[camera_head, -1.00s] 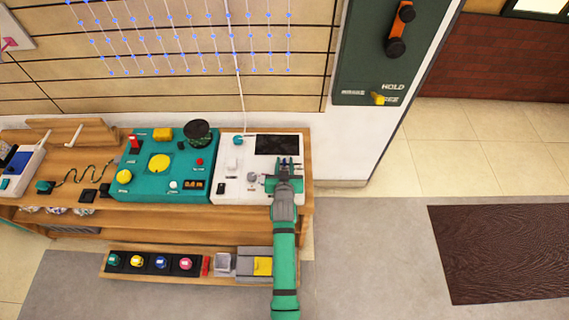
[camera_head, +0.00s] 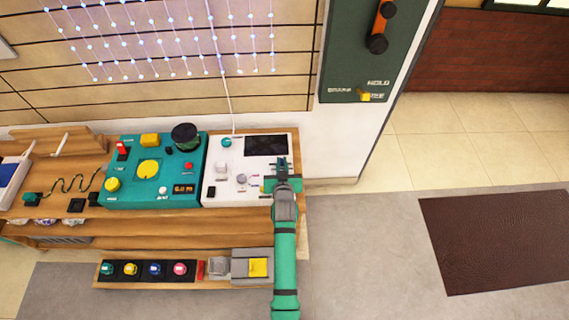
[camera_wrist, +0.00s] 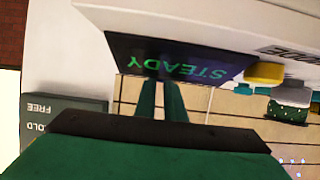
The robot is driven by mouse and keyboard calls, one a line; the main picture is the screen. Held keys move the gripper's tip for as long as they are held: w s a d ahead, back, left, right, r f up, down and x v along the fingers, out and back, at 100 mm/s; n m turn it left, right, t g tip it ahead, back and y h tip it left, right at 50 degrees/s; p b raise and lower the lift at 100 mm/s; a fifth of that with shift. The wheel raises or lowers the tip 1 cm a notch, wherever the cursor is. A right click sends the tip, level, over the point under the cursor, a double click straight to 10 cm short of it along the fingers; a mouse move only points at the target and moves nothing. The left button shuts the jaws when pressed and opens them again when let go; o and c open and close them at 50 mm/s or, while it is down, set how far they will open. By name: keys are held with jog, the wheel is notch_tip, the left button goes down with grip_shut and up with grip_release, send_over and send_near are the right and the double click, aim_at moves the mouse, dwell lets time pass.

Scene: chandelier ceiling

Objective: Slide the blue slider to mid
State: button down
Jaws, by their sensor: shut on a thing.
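I cannot make out a blue slider in either view. A white control panel (camera_head: 222,191) with a dark screen (camera_head: 266,145) stands at the right end of the wooden bench. My gripper (camera_head: 281,163) is over the panel's right side, just below the screen, and covers that part. In the wrist view its two green fingers (camera_wrist: 161,90) are close together and point at the screen (camera_wrist: 205,60), which shows "STEADY" in green. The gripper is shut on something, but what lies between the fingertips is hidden.
A teal panel (camera_head: 175,196) with a yellow dial is left of the white one. A lower shelf holds several coloured knobs (camera_head: 155,268) and a grey box with a yellow switch (camera_head: 258,267). A dark green board (camera_head: 341,60) hangs on the wall.

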jog(key=c, duration=1.8)
grip_release()
jog(key=shift+c, duration=0.2)
jog(key=shift+s, duration=0.1)
jog(key=v, duration=1)
jog(key=shift+s+r, duration=0.15)
jog(key=shift+s, duration=0.2)
jog(key=s+d+t, duration=0.1)
jog(key=s+d, duration=0.2)
jog(key=s, duration=1.9)
jog(key=s+r+m+t+h, duration=0.1)
jog(key=s+r, duration=1)
jog(key=s, duration=0.3)
jog(key=shift+s+a+r, duration=0.2)
jog(key=shift+a+r, duration=0.05)
jog(key=shift+a, duration=0.05)
